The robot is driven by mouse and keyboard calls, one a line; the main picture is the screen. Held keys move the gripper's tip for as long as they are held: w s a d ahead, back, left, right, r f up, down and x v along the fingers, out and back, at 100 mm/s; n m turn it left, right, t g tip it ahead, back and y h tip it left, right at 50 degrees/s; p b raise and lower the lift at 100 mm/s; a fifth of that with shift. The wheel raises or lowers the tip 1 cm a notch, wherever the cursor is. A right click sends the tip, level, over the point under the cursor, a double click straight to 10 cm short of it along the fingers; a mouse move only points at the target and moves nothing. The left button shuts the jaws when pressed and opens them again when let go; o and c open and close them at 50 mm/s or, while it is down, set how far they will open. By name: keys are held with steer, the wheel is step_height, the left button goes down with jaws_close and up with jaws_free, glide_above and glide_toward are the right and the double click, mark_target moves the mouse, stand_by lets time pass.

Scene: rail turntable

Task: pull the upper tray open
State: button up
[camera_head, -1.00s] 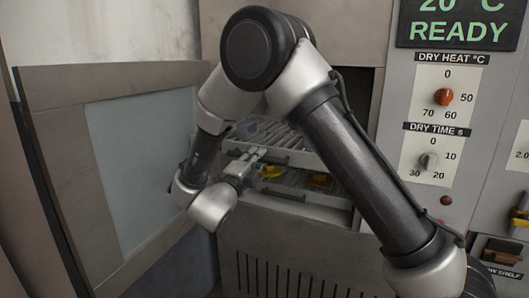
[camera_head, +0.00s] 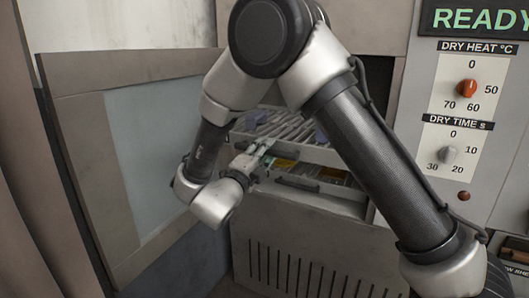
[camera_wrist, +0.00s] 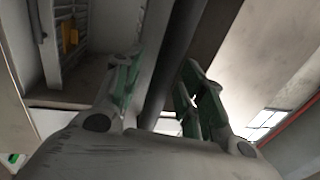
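The upper tray (camera_head: 322,154) is a grey slatted drawer in the cabinet and stands partly out, over the lower tray (camera_head: 325,199). My gripper (camera_head: 262,148) is at the upper tray's front, on its handle. In the wrist view, the dark handle bar (camera_wrist: 180,60) runs between the two green-padded fingers of my gripper (camera_wrist: 160,88), which look closed around it. Finger contact is partly hidden there. My arm covers the right part of the trays in the head view.
An open cabinet door (camera_head: 145,150) stands close on the left of my gripper. The control panel (camera_head: 468,110) with knobs is on the right. A vented panel (camera_head: 300,255) is below.

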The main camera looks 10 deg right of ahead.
steer(key=v, duration=1.2)
